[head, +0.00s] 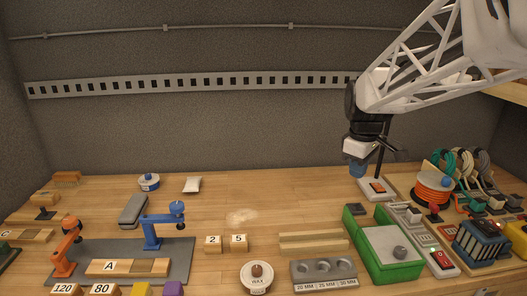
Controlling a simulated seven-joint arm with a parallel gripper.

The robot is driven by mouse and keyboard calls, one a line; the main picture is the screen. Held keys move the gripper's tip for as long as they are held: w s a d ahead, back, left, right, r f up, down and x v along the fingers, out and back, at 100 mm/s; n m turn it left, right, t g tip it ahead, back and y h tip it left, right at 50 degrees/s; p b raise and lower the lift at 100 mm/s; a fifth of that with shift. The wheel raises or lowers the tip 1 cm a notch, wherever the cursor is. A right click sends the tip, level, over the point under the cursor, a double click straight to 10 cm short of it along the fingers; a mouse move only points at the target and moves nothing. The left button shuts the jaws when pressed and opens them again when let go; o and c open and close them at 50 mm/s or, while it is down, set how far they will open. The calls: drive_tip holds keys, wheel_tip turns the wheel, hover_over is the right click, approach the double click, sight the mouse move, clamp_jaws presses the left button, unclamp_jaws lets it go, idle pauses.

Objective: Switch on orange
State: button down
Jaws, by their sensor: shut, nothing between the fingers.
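My gripper (357,171) hangs at the right of centre in the head view. It is shut and appears empty, just left of and above a small white box. The box carries an orange rocker switch (377,187). A dark upright stem stands behind my gripper, partly hidden by it. I cannot tell whether my fingertips touch the box, or which way the rocker is set.
A green tray (363,258) and a power strip with a red switch (440,260) lie in front of the switch box. Green and grey cord coils (464,163) stand at the far right. Bare wooden tabletop (290,205) lies left of my gripper.

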drive_tip(key=w+d+f+n+g, duration=0.1)
drive_tip(key=w+d+f+n, duration=0.1)
drive_tip(key=w+d, duration=0.4)
drive_tip(key=w+d+f+n, duration=0.1)
drive_tip(key=w+d+n, duration=0.25)
drive_tip(key=w, duration=0.45)
drive_tip(key=n+g, duration=0.1)
drive_tip(key=n, duration=0.3)
hover_over(380, 188)
drive_tip(key=w, duration=0.1)
wheel_tip(380, 188, down, 7)
drive_tip(key=shift+w+d+f, duration=0.15)
drive_tip(key=shift+f, duration=0.1)
drive_tip(key=shift+f, duration=0.1)
drive_tip(key=shift+s+f, duration=0.25)
drive_tip(key=shift+f, duration=1.35)
drive_tip(key=shift+s+f, duration=0.2)
drive_tip(key=shift+f, duration=1.45)
drive_tip(key=shift+s+f, duration=0.25)
drive_tip(key=shift+f, duration=1.35)
drive_tip(key=shift+s+f, duration=0.1)
drive_tip(key=shift+f, duration=0.15)
drive_tip(key=shift+w, duration=0.25)
